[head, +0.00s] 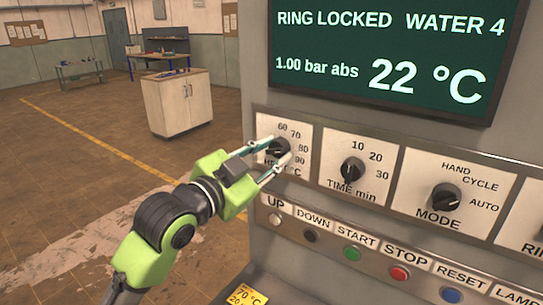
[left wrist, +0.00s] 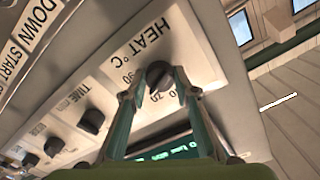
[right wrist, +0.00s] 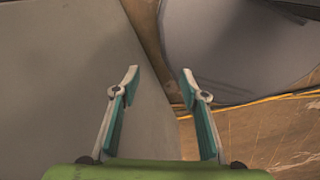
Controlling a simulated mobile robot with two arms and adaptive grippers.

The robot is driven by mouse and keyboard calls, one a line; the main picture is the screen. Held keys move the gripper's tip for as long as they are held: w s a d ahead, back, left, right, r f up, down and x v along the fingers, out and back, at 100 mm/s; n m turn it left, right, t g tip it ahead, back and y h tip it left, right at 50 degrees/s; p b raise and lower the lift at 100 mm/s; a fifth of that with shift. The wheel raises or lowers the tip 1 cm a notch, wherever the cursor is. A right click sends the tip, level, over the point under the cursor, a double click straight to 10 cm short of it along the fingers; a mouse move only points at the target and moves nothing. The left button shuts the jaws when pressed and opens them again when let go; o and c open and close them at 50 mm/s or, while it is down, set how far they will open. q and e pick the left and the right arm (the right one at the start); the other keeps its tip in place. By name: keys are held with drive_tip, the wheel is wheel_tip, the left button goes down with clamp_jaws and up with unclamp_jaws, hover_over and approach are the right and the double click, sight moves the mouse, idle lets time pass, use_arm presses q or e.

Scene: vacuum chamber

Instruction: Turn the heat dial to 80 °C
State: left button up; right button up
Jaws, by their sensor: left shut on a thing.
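The heat dial (head: 278,147) is a black knob on a white plate marked 60, 70, 80 and 90 °C, at the left of the panel in the head view. It also shows in the left wrist view (left wrist: 159,76), centred between the fingers. My left gripper (head: 281,150) is shut on the heat dial, one finger on each side. The fingers partly cover the plate's lettering, and I cannot tell the pointer's exact mark. My right gripper (right wrist: 160,78) shows only in the right wrist view, open and empty, with its fingers apart.
The display (head: 390,55) reads RING LOCKED, WATER 4, 1.00 bar abs and 22 °C. The time dial (head: 352,170) and mode dial (head: 446,197) are to the right. A button row with START (head: 352,253) and STOP (head: 399,273) runs below. A yellow note (head: 247,296) lies lower left.

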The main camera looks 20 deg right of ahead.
use_arm(q)
drive_tip(key=shift+m, duration=0.6)
drive_tip(key=o, duration=1.1)
drive_tip(key=v, duration=1.2)
